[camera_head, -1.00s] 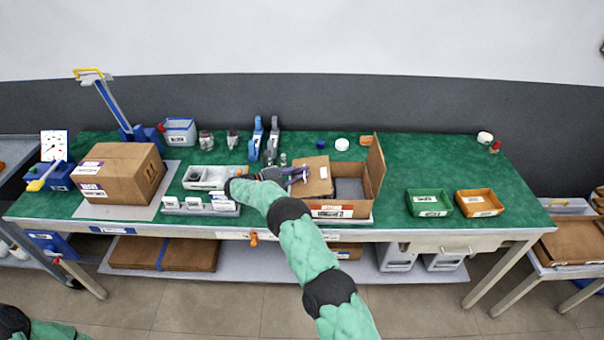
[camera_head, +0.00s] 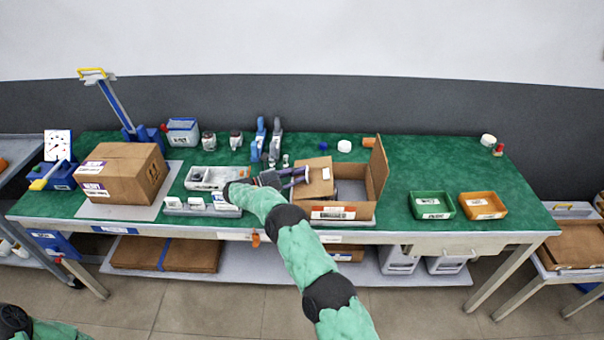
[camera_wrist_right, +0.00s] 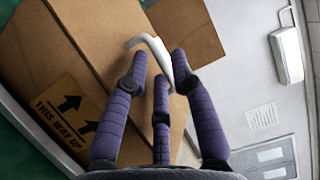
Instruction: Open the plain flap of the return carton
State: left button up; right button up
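The return carton (camera_head: 342,212) stands open near the front edge of the bench, with a red-and-white label on its front. Its right flap (camera_head: 377,170) stands upright. Its plain left flap (camera_head: 319,180) slopes over the left part of the opening. My right gripper (camera_head: 299,176) is at the left edge of this flap, fingers apart; contact is unclear. In the right wrist view, the purple fingers (camera_wrist_right: 160,72) are spread before the cardboard (camera_wrist_right: 105,45), which bears a "THIS WAY UP" label. A pale bent piece (camera_wrist_right: 157,52) shows between them; I cannot tell what it is. My left gripper is out of view.
A grey parts tray (camera_head: 208,178) and small white boxes (camera_head: 198,205) are left of the carton. A closed carton (camera_head: 122,175) stands farther left. Green (camera_head: 431,205) and orange (camera_head: 481,205) bins stand right, with clear bench between them and the return carton.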

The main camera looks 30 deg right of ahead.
jog(key=w+a, duration=0.1)
jog(key=a, duration=0.9)
jog(key=shift+w+a+f, duration=0.25)
jog(key=shift+w+a, duration=0.1)
jog(key=shift+a, duration=0.05)
jog(key=shift+f, duration=0.1)
